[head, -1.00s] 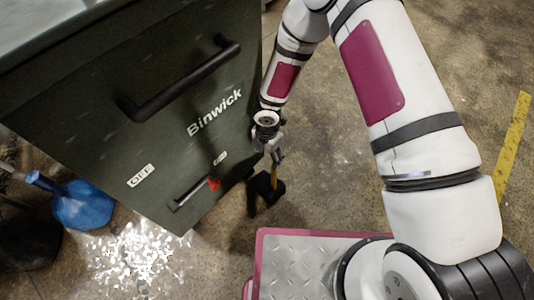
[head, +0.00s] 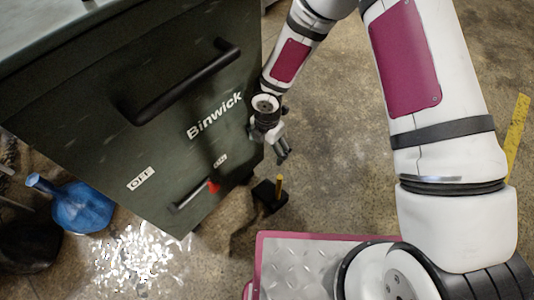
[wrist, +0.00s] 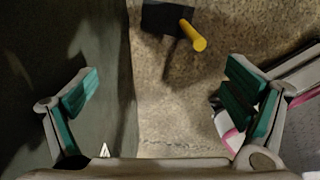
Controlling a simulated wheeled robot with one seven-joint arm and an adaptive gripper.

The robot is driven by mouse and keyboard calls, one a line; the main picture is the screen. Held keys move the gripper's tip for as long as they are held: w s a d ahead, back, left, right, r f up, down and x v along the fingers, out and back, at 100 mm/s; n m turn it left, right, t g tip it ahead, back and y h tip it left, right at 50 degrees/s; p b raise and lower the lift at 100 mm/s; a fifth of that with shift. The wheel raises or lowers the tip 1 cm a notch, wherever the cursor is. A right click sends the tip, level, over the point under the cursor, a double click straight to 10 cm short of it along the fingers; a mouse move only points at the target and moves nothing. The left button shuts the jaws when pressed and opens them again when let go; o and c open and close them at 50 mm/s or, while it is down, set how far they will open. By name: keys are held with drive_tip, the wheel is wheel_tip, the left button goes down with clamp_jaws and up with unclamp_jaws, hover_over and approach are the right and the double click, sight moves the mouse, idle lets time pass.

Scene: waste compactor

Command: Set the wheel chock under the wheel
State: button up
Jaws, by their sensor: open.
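The wheel chock is a black block (head: 265,196) with an upright yellow handle (head: 279,186). It stands on the floor by the lower right corner of the dark green compactor (head: 165,115). I cannot make out the wheel in either view.
The compactor wall fills the left of the wrist view, close to the left finger. My pink-edged base is near the chock. A blue container (head: 80,206) and white scraps (head: 138,258) lie at left.

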wheel_tip(320, 180, up, 6)
drive_tip(key=shift+f, duration=0.15)
idle(0.6)
